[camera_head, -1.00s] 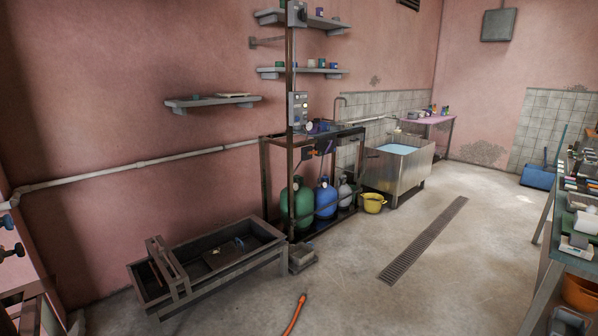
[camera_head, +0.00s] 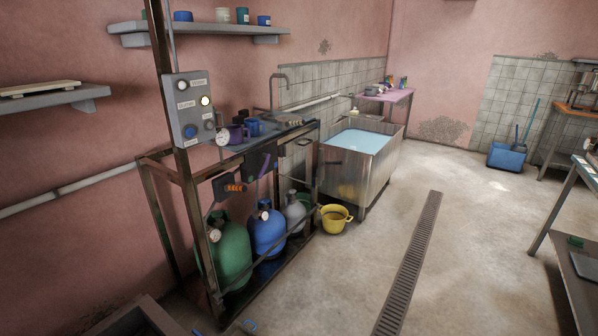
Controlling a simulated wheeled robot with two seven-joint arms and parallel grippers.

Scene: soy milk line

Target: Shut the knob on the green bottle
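The green bottle (camera_head: 233,256) stands upright at the left end of the lower part of a dark metal rack (camera_head: 158,213). A round white gauge (camera_head: 214,235) shows at its top. Its knob is too small and partly hidden behind the rack frame, so I cannot tell how it is set. A blue bottle (camera_head: 267,233) and a grey bottle (camera_head: 294,214) stand to its right in the same rack. Neither of my grippers shows in the head view.
A control box (camera_head: 188,108) with lit buttons is fixed to the rack's post. A yellow pot (camera_head: 335,219) and a steel basin of bluish liquid (camera_head: 358,142) stand to the right. A drain grate (camera_head: 411,262) crosses open floor. A dark trough (camera_head: 140,318) lies at lower left.

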